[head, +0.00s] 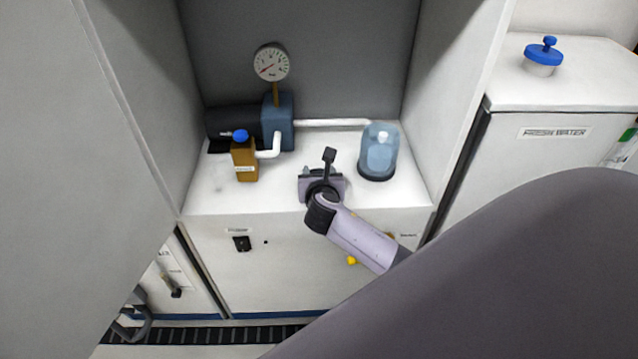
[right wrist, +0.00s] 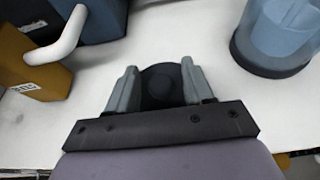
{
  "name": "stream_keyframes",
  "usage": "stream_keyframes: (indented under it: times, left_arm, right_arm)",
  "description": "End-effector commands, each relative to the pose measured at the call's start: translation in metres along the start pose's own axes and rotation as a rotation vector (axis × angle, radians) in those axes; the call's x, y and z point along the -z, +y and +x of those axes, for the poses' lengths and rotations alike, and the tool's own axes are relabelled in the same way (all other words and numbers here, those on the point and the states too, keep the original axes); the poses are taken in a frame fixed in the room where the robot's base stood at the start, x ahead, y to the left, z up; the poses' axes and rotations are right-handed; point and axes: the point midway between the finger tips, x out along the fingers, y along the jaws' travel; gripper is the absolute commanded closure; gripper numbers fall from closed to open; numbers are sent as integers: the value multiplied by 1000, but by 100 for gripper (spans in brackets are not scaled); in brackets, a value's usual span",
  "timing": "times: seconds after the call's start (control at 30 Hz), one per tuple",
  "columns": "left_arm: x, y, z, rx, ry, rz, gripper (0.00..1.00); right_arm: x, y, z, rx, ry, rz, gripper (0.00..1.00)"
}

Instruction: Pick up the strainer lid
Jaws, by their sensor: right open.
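In the right wrist view, a dark round piece with a raised centre (right wrist: 160,84), which looks like the strainer lid, lies on the white counter. My right gripper (right wrist: 158,86) is open, with one grey finger on each side of it. Whether the fingers touch it, I cannot tell. In the head view my right gripper (head: 319,174) is over the front middle of the counter and hides most of that piece. A clear blue bowl with a dark base (head: 378,152) stands to its right, apart from it. I do not see my left gripper.
Side walls enclose the alcove. A blue-capped water tank (head: 560,85) stands at right.

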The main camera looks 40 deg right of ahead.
Motion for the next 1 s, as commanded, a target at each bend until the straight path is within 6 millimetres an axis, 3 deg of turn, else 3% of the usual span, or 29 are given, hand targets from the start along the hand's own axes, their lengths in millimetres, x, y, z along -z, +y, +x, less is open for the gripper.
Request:
stream_keyframes:
  times: [0.17, 0.2, 0.33, 0.37, 0.77, 1.0]
  left_arm:
    - [0, 0, 0, 0, 0, 0, 10]
    - [0, 0, 0, 0, 0, 0, 10]
    - [0, 0, 0, 0, 0, 0, 10]
    - [0, 0, 0, 0, 0, 0, 10]
    - [2, 0, -2, 0, 0, 0, 10]
    - [12, 0, -9, 0, 0, 0, 10]
  right_arm:
    - [0, 0, 0, 0, 0, 1, 49]
    - [0, 0, 0, 0, 0, 1, 55]
    - [0, 0, 0, -1, 0, 1, 97]
    - [0, 0, 0, -1, 0, 1, 100]
    - [-5, 0, -2, -1, -2, 1, 100]
    - [-38, 0, -15, -2, -5, 2, 100]
